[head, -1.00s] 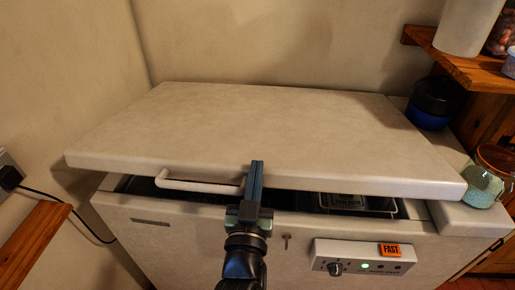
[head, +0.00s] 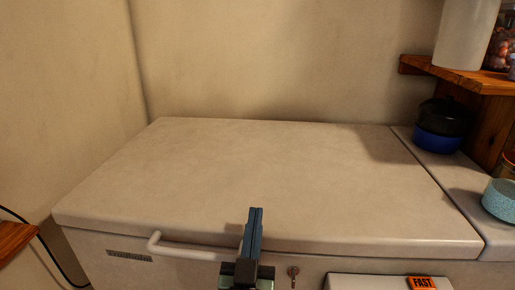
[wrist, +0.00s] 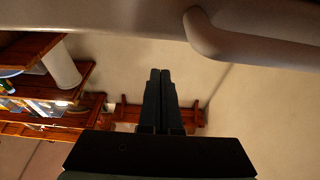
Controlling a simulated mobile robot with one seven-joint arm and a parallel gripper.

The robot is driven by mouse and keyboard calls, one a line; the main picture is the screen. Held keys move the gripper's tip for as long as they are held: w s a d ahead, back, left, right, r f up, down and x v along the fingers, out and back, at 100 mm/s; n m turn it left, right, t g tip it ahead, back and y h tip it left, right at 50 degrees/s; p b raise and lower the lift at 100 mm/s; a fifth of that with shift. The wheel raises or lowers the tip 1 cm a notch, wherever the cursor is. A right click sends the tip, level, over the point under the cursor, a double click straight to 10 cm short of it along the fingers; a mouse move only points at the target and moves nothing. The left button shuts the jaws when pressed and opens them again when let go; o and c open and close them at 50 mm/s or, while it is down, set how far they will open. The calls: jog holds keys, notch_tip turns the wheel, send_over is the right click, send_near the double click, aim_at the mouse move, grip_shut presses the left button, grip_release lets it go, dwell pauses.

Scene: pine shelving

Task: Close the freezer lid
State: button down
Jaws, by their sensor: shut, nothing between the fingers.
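The freezer lid (head: 270,185) is a broad pale slab in the head view. It lies flat on the freezer body (head: 85,258), with no open gap showing along its front edge. A pale bar handle (head: 190,250) runs along the lid's front. My gripper (head: 255,215) is shut and empty at the lid's front edge, by the right end of the handle. In the wrist view my gripper's fingers (wrist: 160,75) are together, and the curved end of the handle (wrist: 205,35) is close above them. Whether the fingers touch the lid I cannot tell. The freezer's inside is hidden.
A dark jar with a blue base (head: 439,125) and a turquoise container (head: 500,198) stand on the ledge right of the lid. Wooden shelves (head: 470,75) are at upper right. A key (head: 293,275) and an orange label (head: 421,283) are on the freezer front.

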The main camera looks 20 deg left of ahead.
jog(key=shift+t, duration=0.4)
jog(key=f+b, duration=0.2)
jog(key=b, duration=0.1)
jog(key=f+b, duration=0.3)
jog(key=b, duration=0.2)
jog(key=shift+s+d+f+b, duration=0.15)
jog(key=shift+s+f+b, duration=0.15)
jog(key=shift+s+f, duration=0.1)
notch_tip(320, 180, up, 5)
jog(key=p, duration=0.4)
jog(key=v, duration=1)
jog(key=shift+s+r, duration=0.15)
jog(key=shift+r, duration=0.1)
